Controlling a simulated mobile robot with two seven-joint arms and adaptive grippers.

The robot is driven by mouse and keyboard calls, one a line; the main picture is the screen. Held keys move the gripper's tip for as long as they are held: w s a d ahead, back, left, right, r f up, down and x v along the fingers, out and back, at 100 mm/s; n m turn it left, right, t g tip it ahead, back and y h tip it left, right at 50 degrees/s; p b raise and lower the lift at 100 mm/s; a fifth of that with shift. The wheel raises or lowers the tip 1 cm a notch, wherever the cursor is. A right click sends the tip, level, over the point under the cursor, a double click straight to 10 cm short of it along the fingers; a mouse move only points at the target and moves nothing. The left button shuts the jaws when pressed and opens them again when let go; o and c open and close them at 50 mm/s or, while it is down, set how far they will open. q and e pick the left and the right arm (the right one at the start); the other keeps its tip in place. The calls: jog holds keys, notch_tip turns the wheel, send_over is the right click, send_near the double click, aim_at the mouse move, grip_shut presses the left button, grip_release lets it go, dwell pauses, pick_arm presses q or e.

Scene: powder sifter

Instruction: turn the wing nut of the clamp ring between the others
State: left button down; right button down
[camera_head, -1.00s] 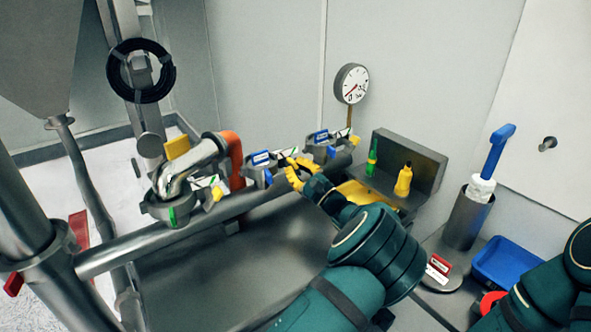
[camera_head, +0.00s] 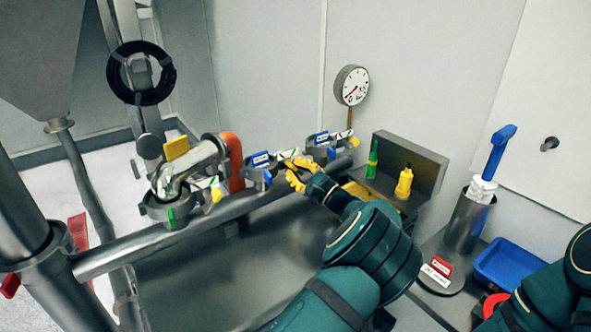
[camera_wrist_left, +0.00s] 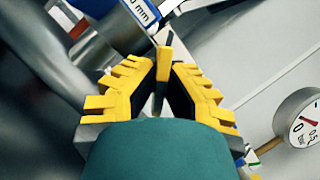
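Three clamp rings sit along the steel pipe in the head view. The middle clamp ring (camera_head: 257,178) carries a blue label and lies between the left one (camera_head: 167,212) and the far right one (camera_head: 318,154). My left gripper (camera_head: 292,168), with yellow fingers, is at the right side of the middle ring. In the head view the fingers hide this nut. My right gripper is out of view.
A pressure gauge (camera_head: 351,86) stands behind the pipe. A grey metal holder (camera_head: 418,158) with green and yellow bottles is right of my left gripper. A steel cylinder (camera_head: 468,222) with a blue-handled tool and a blue tray (camera_head: 512,262) are farther right.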

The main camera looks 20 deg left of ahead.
pick_arm(q)
jog(key=c, duration=1.1)
grip_release()
jog(key=shift+w+a, duration=0.1)
jog(key=shift+a, duration=0.15)
jog(key=shift+d, duration=0.1)
jog(key=v, duration=1.2)
